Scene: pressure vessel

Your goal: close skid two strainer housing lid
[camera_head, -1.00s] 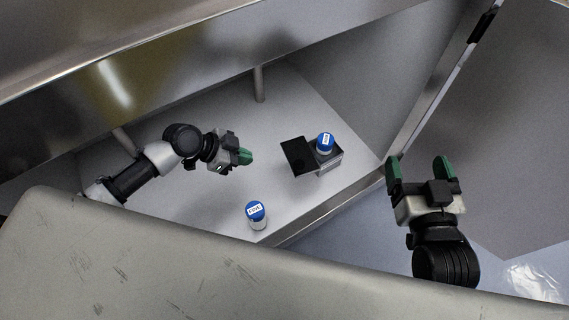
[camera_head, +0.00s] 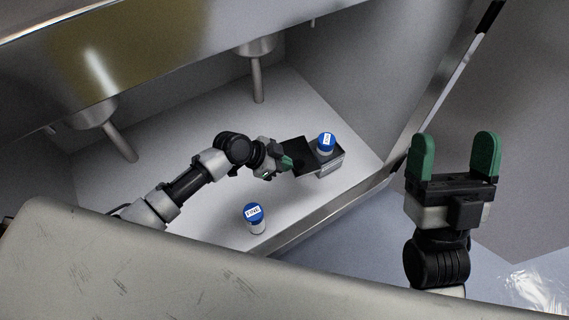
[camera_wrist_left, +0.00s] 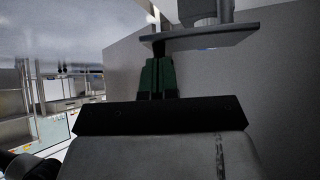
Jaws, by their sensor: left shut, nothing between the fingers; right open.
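The strainer housing (camera_head: 331,168) is a small grey box on the light shelf in the head view. Its dark flat lid (camera_head: 303,152) is open, sticking out to the left. A blue-capped container (camera_head: 326,145) stands upright at the housing, its base hidden. My left gripper (camera_head: 287,162) is shut and empty, its green fingertips at the left edge of the lid. In the left wrist view, the shut fingers (camera_wrist_left: 158,76) reach up to a flat grey plate (camera_wrist_left: 205,38), apparently the lid, and look just under it; contact is unclear. My right gripper (camera_head: 456,142) is open and empty, right of the shelf.
A second blue-capped container (camera_head: 256,219) with a white label stands near the shelf's front edge. Metal legs (camera_head: 257,80) stand at the back of the shelf (camera_head: 190,130). A raised metal lip (camera_head: 330,208) edges the shelf. A scratched grey surface (camera_head: 130,265) fills the lower left.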

